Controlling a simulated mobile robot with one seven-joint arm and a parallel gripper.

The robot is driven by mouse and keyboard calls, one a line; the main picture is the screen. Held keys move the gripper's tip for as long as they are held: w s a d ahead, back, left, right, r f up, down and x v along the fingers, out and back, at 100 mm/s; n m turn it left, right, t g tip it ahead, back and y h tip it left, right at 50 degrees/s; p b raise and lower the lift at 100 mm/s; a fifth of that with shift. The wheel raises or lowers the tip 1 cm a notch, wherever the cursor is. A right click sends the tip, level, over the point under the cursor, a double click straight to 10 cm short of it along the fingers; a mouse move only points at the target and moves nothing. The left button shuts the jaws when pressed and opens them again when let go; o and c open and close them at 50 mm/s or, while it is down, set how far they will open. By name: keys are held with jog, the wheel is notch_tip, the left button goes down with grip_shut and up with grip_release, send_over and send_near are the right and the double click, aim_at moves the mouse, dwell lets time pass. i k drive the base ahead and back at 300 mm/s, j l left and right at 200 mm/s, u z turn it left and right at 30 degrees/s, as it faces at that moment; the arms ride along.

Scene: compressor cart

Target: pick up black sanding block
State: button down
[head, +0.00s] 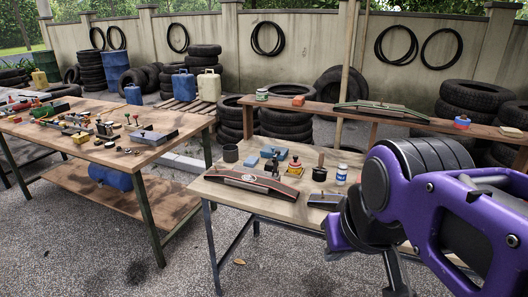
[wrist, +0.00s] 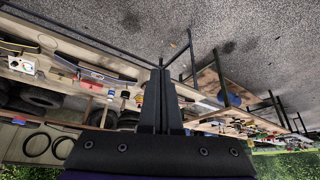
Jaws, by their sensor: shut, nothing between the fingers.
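On the near wooden table (head: 225,193) lies a long dark sanding board with a red outline (head: 245,183); it also shows in the wrist view (wrist: 108,76). To its right is a shorter, flat, dark grey block (head: 325,199) at the front edge, partly close to my arm in the picture. I cannot tell for certain which is the black sanding block. My gripper is shut and empty; its dark fingers (wrist: 160,70) lie together in the wrist view, apart from the table items. In the head view my purple arm covers the table's right side.
A cluttered workbench (head: 90,150) stands left. A shelf plank (head: 390,116) and stacked tyres stand behind. Gravel floor is open between the tables.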

aim_at(269, 166)
jog(key=i+j+z, duration=0.2)
jog(key=i+j, duration=0.15)
jog(key=i+j+z, duration=0.4)
jog(key=i+j, duration=0.15)
jog(key=j, duration=0.3)
